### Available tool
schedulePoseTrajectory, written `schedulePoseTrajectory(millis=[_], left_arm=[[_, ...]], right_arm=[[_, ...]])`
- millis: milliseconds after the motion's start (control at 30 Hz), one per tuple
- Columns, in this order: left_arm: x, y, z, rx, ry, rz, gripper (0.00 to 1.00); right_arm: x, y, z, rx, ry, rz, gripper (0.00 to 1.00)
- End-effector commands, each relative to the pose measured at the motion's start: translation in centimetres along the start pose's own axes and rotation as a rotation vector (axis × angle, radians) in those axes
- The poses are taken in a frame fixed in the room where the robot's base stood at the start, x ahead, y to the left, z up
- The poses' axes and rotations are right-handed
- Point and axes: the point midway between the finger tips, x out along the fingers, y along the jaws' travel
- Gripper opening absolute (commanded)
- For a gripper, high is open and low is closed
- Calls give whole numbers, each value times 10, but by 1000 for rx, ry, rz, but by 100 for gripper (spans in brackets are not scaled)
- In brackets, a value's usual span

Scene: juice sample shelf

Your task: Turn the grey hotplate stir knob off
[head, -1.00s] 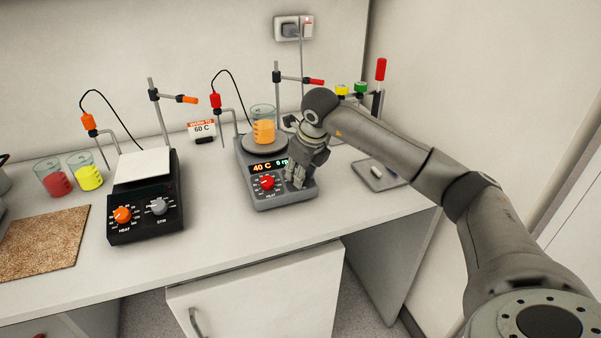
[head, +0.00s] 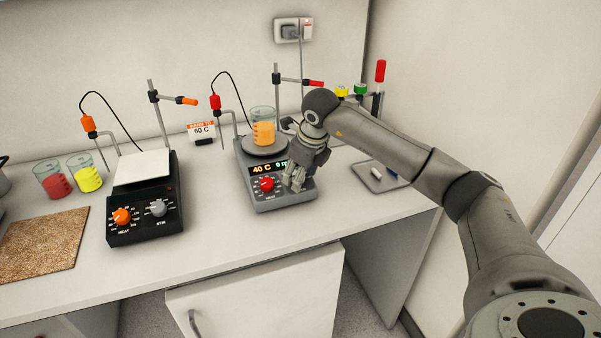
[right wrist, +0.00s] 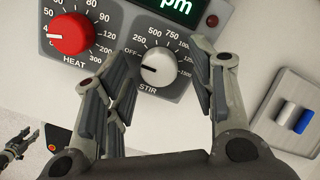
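The grey hotplate (head: 257,200) stands on the bench with a red heat knob (head: 267,184) and a display reading 40 C. Its stir knob (right wrist: 159,69) is light grey and sits between the fingers of my right gripper (right wrist: 165,82) in the right wrist view. The fingers are apart, with a gap on each side of the knob. In the head view my right gripper (head: 294,184) covers the stir knob. A small dark gripper, seemingly my left (right wrist: 18,146), shows in the right wrist view, its opening unclear.
A beaker of orange liquid (head: 263,131) stands on the grey hotplate. A black hotplate (head: 146,213) stands to the left, with red and yellow beakers (head: 85,173) beyond it. A tray (head: 371,184) with small items lies on the right.

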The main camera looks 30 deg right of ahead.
Motion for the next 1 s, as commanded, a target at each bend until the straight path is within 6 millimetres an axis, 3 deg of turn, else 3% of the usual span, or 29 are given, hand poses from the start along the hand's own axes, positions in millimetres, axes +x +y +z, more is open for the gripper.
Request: schedulePoseTrajectory(millis=[333,733,1000], left_arm=[[0,-2,1,0,-1,-2,40],[0,0,0,0,0,-1,40],[0,0,0,0,0,0,40]], right_arm=[[-10,0,1,0,-2,0,51],[-91,0,1,0,-4,-1,51],[-118,0,0,0,1,0,51]])
